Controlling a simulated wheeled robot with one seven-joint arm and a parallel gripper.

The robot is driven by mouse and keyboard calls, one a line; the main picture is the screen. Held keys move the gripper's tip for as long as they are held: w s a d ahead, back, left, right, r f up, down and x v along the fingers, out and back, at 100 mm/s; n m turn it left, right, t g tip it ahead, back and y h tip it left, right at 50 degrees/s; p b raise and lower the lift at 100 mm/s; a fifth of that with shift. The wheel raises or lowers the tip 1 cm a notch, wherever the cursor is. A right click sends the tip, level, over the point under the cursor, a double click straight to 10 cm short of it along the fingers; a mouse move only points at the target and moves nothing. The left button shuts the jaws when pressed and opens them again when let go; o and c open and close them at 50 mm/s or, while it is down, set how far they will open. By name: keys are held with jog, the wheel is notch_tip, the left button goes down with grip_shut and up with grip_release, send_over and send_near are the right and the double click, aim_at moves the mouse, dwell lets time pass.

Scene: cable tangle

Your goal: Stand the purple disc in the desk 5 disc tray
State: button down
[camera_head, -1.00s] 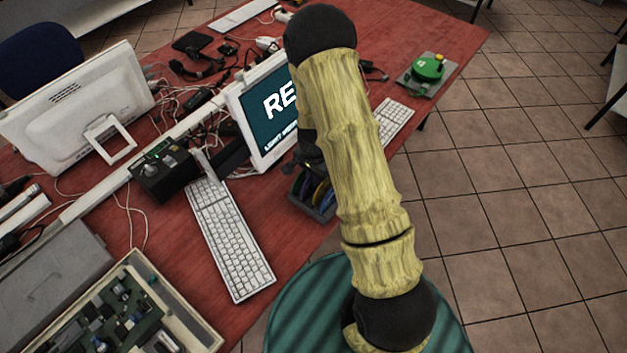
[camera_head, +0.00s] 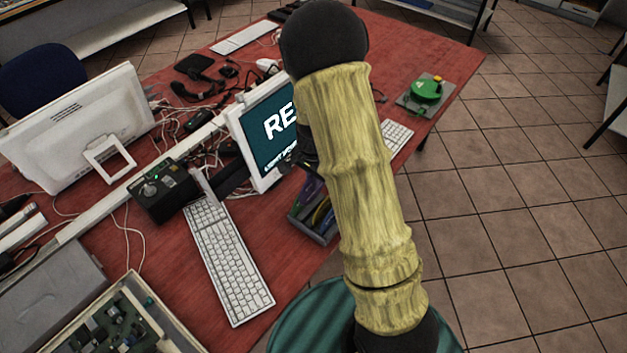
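The small dark disc tray (camera_head: 322,238) sits on the red desk in front of the lit screen, partly hidden behind my arm. Coloured discs stand in it, among them a yellow one (camera_head: 321,212). A purple disc (camera_head: 309,189) shows as a narrow edge at the tray's far left end, just below my gripper. I cannot tell whether it touches the gripper or rests fully in the tray. My gripper (camera_head: 301,161) is a dark shape mostly covered by my arm, over the tray's far end. Its fingers cannot be made out.
A white keyboard (camera_head: 229,262) lies left of the tray, and the screen (camera_head: 262,135) stands close behind it. A black control box (camera_head: 165,191) and cables are further left. A green round device (camera_head: 426,91) is at the far right corner. Open floor lies right of the desk.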

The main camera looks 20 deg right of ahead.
jog(key=shift+r, duration=0.1)
jog(key=r+n+p, duration=0.1)
jog(key=n+p, duration=0.1)
jog(key=p, duration=0.2)
jog(key=r+n+p, duration=0.1)
jog(key=n+p, duration=0.2)
jog(key=p, duration=0.1)
jog(key=shift+w+d, duration=0.1)
jog(key=shift+w, duration=0.1)
jog(key=n+p, duration=0.1)
jog(key=p, duration=0.1)
jog(key=n+p, duration=0.1)
jog(key=shift+r+n+p, duration=0.3)
jog(key=shift+r+p, duration=0.05)
jog(key=shift+p, duration=0.05)
jog(key=n+p, duration=0.2)
jog(key=shift+p, duration=0.3)
jog(key=shift+s+f+n, duration=0.1)
jog(key=shift+f+n, duration=0.1)
jog(key=shift+n, duration=0.4)
jog(key=shift+d, duration=0.1)
